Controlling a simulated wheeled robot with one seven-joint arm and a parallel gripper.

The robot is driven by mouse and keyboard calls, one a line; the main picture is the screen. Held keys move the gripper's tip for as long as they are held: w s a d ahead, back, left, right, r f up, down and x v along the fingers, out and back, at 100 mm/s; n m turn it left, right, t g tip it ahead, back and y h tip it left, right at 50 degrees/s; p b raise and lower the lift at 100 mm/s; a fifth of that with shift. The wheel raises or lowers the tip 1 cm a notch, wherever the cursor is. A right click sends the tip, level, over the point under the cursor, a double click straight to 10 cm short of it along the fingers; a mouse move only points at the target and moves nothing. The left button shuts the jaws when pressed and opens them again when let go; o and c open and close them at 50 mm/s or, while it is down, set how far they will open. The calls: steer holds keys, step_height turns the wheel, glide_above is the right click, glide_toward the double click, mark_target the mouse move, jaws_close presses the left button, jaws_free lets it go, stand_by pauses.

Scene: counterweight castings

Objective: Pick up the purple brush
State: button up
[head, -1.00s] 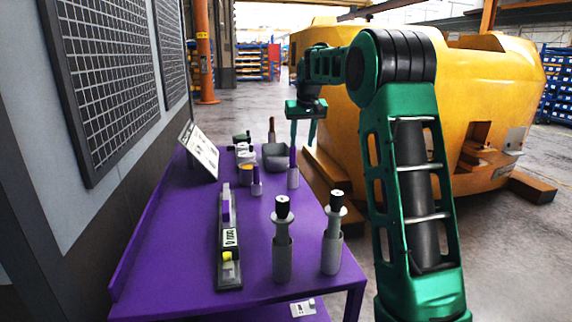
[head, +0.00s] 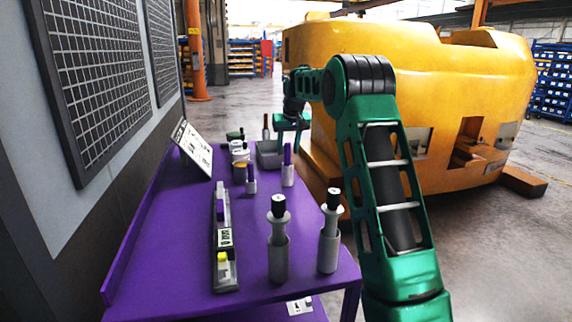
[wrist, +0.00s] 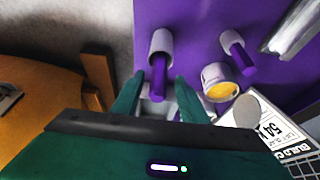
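A purple handle (head: 288,154), which may be the purple brush, stands upright in a pale holder (head: 288,174) toward the table's far right. It also shows in the wrist view (wrist: 158,78), pointing up toward the camera between my fingertips. Its bristles are not visible. My gripper (wrist: 158,88) is open, with one green finger on each side of the handle's line and gaps showing. In the head view my gripper (head: 298,135) is beyond and above the holder. A second, shorter purple handle (head: 251,172) stands in a smaller pale cup; it also shows in the wrist view (wrist: 236,50).
A purple table (head: 170,260) carries a grey bin (head: 268,155), a yellow-marked pot (head: 240,172), a tilted sign (head: 190,145) and a dark rack (head: 226,270). A large yellow casting (head: 400,90) is behind my arm.

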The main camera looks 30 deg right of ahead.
mark_target(287, 153)
steer(key=x, duration=0.3)
steer(key=shift+d+f, duration=0.1)
steer(key=shift+f, duration=0.15)
jaws_close()
steer(key=shift+r, duration=0.15)
